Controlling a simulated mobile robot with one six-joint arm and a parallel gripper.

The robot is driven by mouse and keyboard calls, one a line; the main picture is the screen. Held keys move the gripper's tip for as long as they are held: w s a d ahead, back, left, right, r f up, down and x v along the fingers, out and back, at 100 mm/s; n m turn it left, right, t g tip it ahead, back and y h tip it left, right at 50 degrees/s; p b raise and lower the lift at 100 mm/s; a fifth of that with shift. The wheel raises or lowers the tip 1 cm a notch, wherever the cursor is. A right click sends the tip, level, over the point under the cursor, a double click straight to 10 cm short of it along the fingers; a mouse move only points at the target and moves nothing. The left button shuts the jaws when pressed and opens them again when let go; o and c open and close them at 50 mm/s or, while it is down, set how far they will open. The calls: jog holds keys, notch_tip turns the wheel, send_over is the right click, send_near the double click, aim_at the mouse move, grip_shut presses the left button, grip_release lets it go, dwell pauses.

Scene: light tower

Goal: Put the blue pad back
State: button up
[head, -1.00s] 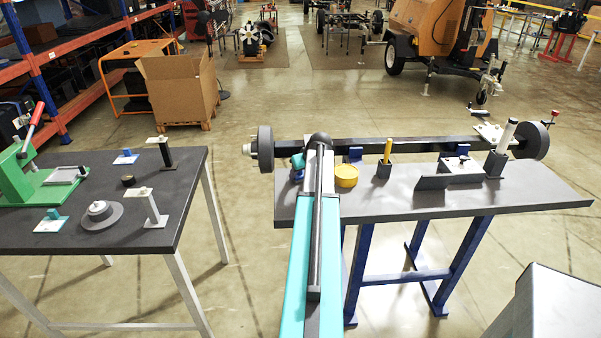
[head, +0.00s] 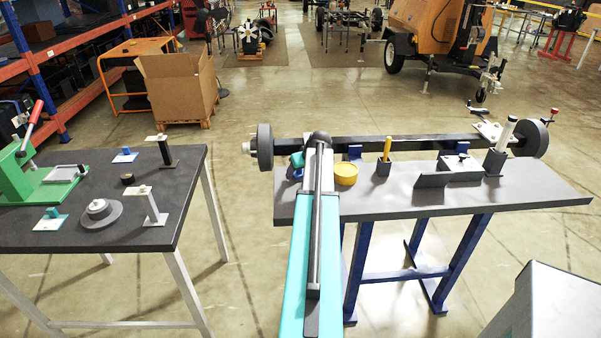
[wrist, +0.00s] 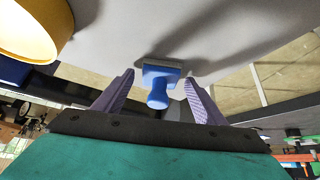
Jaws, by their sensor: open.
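The blue pad (wrist: 158,85) shows in the wrist view, a flat blue block with a rounded blue knob towards me. Its flat side is at the grey bench surface (wrist: 115,35). My gripper (wrist: 159,77) is open, with one purple finger on each side of the pad and a gap to each. In the head view my arm hides the pad and most of the gripper, over the left end of the grey bench (head: 440,201). On the dark left table, a small blue piece (head: 125,154) stands on a white plate, and a teal piece (head: 53,213) on another.
A yellow round container (head: 346,173) stands close right of my arm; it also shows in the wrist view (wrist: 30,25). A yellow peg in a dark block (head: 384,165) and a grey bracket (head: 448,176) stand further right. An axle bar (head: 420,141) runs along the bench's back.

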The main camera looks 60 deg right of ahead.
jog(key=b+v, duration=0.3)
jog(key=v, duration=0.9)
dwell(0.9)
